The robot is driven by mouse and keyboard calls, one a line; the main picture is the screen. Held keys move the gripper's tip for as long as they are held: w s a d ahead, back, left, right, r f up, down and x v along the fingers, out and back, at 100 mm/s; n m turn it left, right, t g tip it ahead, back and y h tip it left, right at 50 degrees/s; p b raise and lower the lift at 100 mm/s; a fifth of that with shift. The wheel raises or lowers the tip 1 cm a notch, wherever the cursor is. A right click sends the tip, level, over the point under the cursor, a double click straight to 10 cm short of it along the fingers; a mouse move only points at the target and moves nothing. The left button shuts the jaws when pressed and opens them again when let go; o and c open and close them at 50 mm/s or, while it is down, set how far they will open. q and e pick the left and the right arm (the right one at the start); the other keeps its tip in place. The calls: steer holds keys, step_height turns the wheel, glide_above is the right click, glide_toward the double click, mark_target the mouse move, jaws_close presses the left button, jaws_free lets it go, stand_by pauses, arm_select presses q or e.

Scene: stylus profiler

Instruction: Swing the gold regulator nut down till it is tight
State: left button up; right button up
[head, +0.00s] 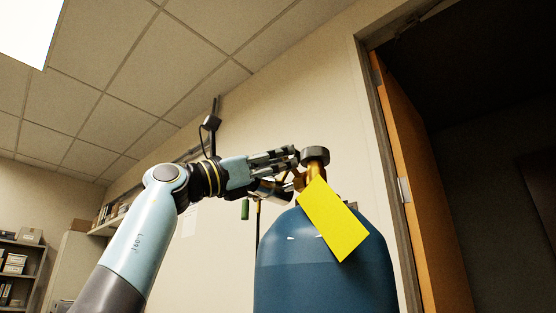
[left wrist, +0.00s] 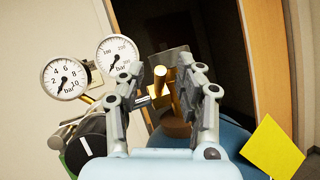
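The gold regulator nut appears to be among the gold fittings (left wrist: 186,92) between my left gripper's fingers in the left wrist view; its exact outline is hard to tell from the valve. In the head view, gold fittings (head: 299,181) sit beside the gold valve (head: 314,170), below its dark handwheel (head: 315,155). My left gripper (head: 292,163) reaches in from the left at the valve. In the wrist view its fingers (left wrist: 172,82) stand apart on either side of the gold parts. I cannot tell whether either finger touches them. My right gripper is not in view.
The blue gas cylinder (head: 320,275) stands below the valve with a yellow tag (head: 334,220) hanging on it. Two gauges (left wrist: 66,78) and a black knob (left wrist: 86,147) are left of the fingers. An open doorway (head: 480,150) lies to the right.

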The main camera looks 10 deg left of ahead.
arm_select(q)
steer(key=s+a, duration=0.6)
steer(key=a, duration=0.5)
steer(key=shift+s+f, duration=0.3)
steer(key=shift+s, duration=0.1)
